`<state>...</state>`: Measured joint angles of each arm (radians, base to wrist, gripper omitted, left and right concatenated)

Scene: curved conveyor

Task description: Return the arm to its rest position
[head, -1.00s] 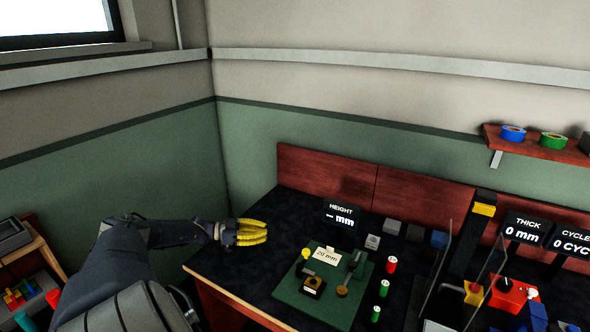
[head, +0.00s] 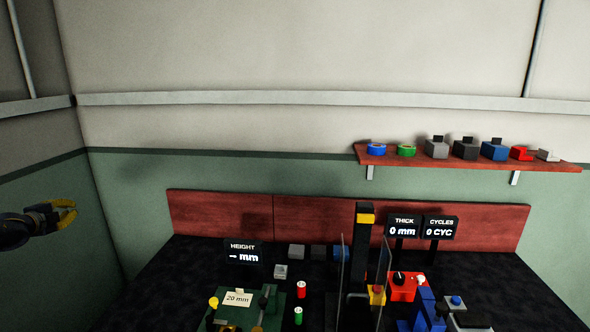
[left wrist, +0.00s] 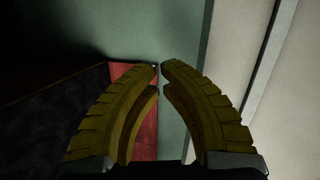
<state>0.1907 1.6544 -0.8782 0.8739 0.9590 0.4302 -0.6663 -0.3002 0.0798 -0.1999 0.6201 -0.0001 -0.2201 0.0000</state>
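My left gripper (head: 70,212) is at the far left of the head view, raised in front of the green lower wall and away from the bench. Its yellow, ribbed fingers point right. In the left wrist view the fingers (left wrist: 159,66) bow outward and their tips nearly meet, with nothing between them.
The dark bench (head: 165,285) holds a green fixture (head: 273,299), a height display (head: 243,253), clear upright panels, a red control box (head: 403,287) and small coloured parts. A red-brown shelf (head: 465,161) hangs on the back wall. Open air surrounds the left gripper.

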